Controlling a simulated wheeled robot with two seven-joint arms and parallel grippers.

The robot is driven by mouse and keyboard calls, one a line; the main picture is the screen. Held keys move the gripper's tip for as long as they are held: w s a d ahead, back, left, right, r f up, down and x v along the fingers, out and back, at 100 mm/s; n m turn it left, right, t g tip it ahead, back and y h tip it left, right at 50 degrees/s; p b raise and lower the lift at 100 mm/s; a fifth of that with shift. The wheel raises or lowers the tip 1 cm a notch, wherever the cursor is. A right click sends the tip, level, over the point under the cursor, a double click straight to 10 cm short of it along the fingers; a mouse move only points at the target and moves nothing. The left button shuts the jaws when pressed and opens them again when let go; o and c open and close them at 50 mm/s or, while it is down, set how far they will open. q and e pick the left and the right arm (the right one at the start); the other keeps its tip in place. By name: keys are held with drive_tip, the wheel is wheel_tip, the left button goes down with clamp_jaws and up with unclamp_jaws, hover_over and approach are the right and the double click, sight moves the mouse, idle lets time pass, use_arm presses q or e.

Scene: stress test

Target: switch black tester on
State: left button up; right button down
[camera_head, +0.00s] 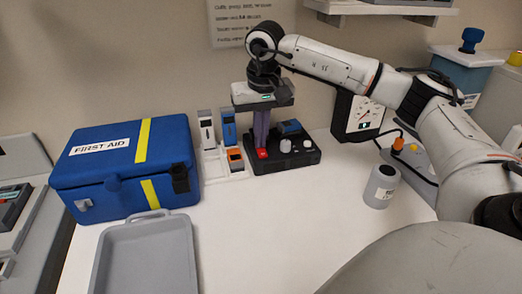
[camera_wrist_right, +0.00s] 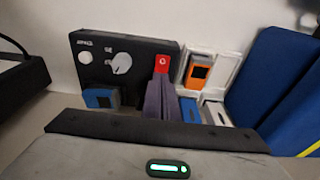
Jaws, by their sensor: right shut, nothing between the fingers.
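The black tester (camera_head: 276,163) stands on the white table near the wall. It has pale round knobs, one large knob (camera_wrist_right: 121,63) showing best in the right wrist view, and a red switch (camera_head: 262,153) at its left front. The red switch also shows in the wrist view (camera_wrist_right: 161,64), with a small white mark. My right gripper (camera_head: 261,143) points down over the switch, its purple fingers shut and empty. The fingertips (camera_wrist_right: 161,80) are at the switch's edge; I cannot tell whether they touch it. The switch's position is unclear. My left gripper is out of view.
A blue-and-orange set of small devices in a white holder (camera_head: 211,166) stands left of the tester. A blue first aid case (camera_head: 120,180) and a grey tray (camera_head: 150,262) are further left. The front middle table is clear.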

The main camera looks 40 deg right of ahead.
drive_tip(key=shift+f, duration=0.25)
drive_tip(key=shift+r+p, duration=0.9)
drive_tip(key=shift+r, duration=0.05)
drive_tip(key=shift+r+p, duration=0.3)
drive_tip(key=shift+r, duration=0.15)
drive_tip(key=shift+r+p, duration=0.6)
drive_tip(key=shift+r, duration=0.05)
wheel_tip(320, 180, up, 3)
drive_tip(key=p, duration=0.2)
drive_tip(key=shift+p, duration=0.35)
